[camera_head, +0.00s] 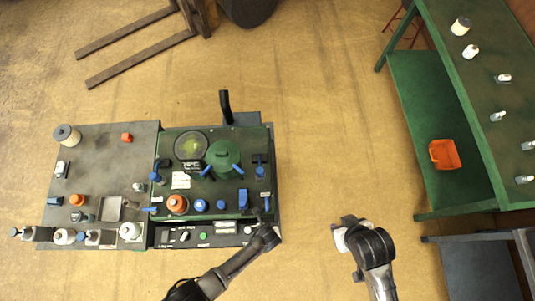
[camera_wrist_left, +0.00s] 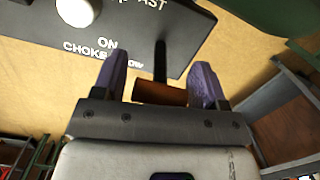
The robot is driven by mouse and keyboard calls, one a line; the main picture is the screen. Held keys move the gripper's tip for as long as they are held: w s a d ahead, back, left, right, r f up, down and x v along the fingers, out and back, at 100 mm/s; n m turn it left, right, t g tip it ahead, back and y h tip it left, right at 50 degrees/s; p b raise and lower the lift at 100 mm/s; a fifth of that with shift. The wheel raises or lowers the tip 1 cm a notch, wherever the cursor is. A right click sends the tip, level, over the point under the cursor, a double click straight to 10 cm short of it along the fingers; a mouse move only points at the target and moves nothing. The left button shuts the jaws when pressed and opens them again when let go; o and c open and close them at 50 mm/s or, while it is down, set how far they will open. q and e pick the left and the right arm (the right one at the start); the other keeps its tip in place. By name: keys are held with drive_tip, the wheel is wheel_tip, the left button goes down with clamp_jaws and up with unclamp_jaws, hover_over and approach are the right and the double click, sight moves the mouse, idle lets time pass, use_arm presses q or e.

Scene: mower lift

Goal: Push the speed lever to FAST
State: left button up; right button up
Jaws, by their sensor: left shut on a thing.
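In the left wrist view, the speed lever has a black stem (camera_wrist_left: 160,58) and a brown cylindrical knob (camera_wrist_left: 160,94). It stands out from a black panel (camera_wrist_left: 190,33), right of the partly cut-off or covered FAST and SLOW lettering. My left gripper (camera_wrist_left: 160,85) has its purple fingers on either side of the knob and is shut on it. In the head view my left gripper (camera_head: 262,213) is at the front right corner of the green machine console (camera_head: 240,140), and the lever is too small or hidden there. My right gripper (camera_head: 343,236) hangs over bare floor; its fingers are unclear.
A grey bench (camera_head: 110,150) with bottles and small parts adjoins the console's left side. A green shelf unit (camera_head: 425,100) with an orange bin (camera_head: 444,154) stands at the right. Open floor lies between console and shelf. A white knob (camera_wrist_left: 77,10) is on the panel.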

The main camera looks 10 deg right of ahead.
use_arm(q)
drive_tip(key=shift+w+a+f+g, duration=0.1)
drive_tip(key=shift+w+g, duration=0.45)
drive_tip(key=shift+g, duration=0.35)
drive_tip(key=shift+b, duration=0.3)
drive_tip(key=shift+g, duration=0.3)
drive_tip(key=o, duration=1.2)
